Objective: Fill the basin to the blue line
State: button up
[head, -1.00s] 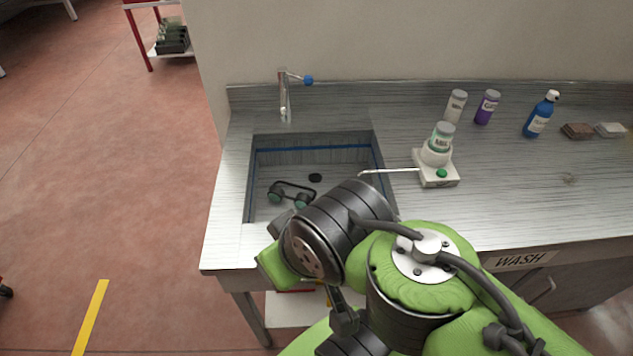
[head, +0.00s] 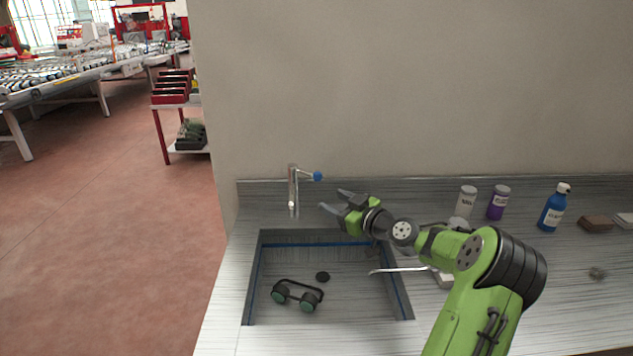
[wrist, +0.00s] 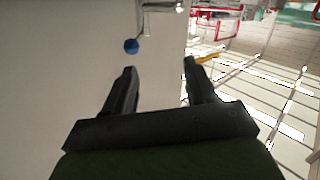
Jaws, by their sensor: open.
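The basin (head: 250,290) is sunk in the metal counter, with a blue line (head: 256,262) around its inner walls. I see no clear water surface in it. The tap (head: 293,190) stands behind the basin, with a blue knob (head: 317,176) on a short lever to its right; the knob also shows in the wrist view (wrist: 131,46). I cannot see any stream from the spout. My gripper (head: 332,200) is open and empty, above the basin's back edge, right of the tap and just below the knob, apart from both.
A white bottle (head: 467,201), purple bottle (head: 498,204) and blue bottle (head: 553,208) stand right. A wall rises behind.

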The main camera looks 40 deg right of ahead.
aim_at(321, 178)
jog(key=s+d+m+t+h, duration=0.1)
jog(key=s+d+h, duration=0.1)
jog(key=d, duration=0.2)
jog(key=w, duration=1)
jog(key=w+d+p, duration=0.1)
jog(key=w, duration=0.4)
jog(key=shift+w+r, duration=0.15)
jog(key=shift+w, duration=0.25)
jog(key=shift+c, duration=0.2)
grip_shut()
